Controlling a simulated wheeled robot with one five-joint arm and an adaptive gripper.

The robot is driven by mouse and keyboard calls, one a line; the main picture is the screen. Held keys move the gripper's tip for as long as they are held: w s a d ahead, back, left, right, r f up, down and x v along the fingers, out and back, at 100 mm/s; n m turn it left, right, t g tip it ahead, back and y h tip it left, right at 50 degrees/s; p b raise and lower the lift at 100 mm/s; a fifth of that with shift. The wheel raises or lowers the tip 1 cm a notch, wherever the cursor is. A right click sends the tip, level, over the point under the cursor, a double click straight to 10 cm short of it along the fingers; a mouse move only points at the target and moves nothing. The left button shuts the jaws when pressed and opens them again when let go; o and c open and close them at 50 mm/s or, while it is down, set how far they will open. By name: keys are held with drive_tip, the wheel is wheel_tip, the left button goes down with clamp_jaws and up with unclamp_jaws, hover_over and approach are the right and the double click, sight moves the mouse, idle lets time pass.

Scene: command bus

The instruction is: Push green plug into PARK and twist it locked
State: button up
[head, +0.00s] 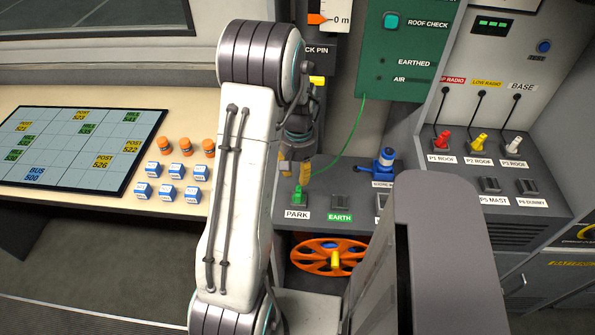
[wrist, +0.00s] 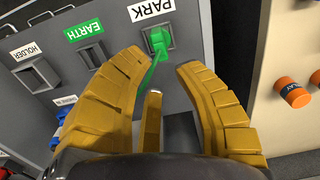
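The green plug (head: 297,193) sits at the PARK socket, just behind the white PARK label (head: 297,214). In the wrist view the plug (wrist: 158,42) is at the socket, and a green cable runs from it. I cannot tell how deep it sits or whether it is turned. My gripper (head: 294,168) is just above the plug. In the wrist view my gripper (wrist: 160,62) is open, its yellow fingers apart and the plug showing beyond and between the tips. No finger visibly touches the plug.
An orange reel (head: 328,255) sits below. The green cable rises to the green panel (head: 405,50). Orange knobs (head: 186,147) and blue blocks (head: 170,181) stand on the desk at left.

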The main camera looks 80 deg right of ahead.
sight(298, 189)
drive_tip(key=shift+f+b, duration=3.3)
drive_tip(key=shift+f, duration=1.1)
drive_tip(key=c, duration=0.5)
clamp_jaws()
